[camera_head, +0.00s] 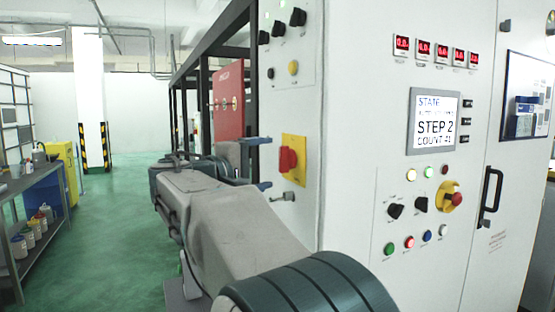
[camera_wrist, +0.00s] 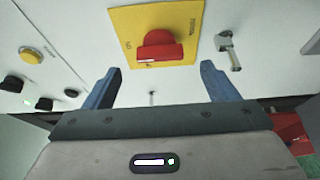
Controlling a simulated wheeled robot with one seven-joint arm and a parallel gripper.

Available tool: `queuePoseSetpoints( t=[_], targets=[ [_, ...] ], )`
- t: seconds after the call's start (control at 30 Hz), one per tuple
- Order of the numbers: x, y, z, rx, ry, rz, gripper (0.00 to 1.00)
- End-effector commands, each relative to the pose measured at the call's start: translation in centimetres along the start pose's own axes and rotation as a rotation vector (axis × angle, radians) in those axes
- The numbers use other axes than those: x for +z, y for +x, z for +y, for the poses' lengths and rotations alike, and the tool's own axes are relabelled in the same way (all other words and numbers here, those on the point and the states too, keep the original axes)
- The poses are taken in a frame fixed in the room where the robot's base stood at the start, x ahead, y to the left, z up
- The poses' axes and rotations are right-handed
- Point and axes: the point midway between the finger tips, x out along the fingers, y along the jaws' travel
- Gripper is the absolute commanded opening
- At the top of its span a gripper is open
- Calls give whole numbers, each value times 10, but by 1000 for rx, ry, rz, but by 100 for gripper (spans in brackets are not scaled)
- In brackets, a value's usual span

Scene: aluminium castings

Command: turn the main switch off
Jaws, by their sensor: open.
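The main switch is a red rotary handle (camera_head: 287,160) on a yellow plate (camera_head: 300,150), fixed to the side wall of the white cabinet. In the wrist view the red handle (camera_wrist: 160,48) lies above centre on its yellow plate (camera_wrist: 185,20). My gripper (camera_head: 264,163) is just left of the switch in the head view. In the wrist view my gripper (camera_wrist: 157,78) has its two blue fingers apart, one each side below the handle, with nothing between them. The fingers appear short of the handle.
A small metal latch (camera_wrist: 229,50) sticks out beside the yellow plate. Black knobs and a yellow button (camera_head: 293,68) are on the panel above the switch. A red box (camera_head: 229,100) stands behind my arm. The cabinet front has a screen (camera_head: 434,121) and another red-yellow knob (camera_head: 452,197).

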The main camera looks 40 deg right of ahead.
Motion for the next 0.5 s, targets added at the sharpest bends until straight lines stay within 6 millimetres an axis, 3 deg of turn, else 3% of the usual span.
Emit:
queuePoseSetpoints(
  t=[0.2, 0.5],
  targets=[
    [0, 39, 1, 0, 0, -2, 80],
    [0, 57, 0, 0, 0, 0, 80]
  ],
)
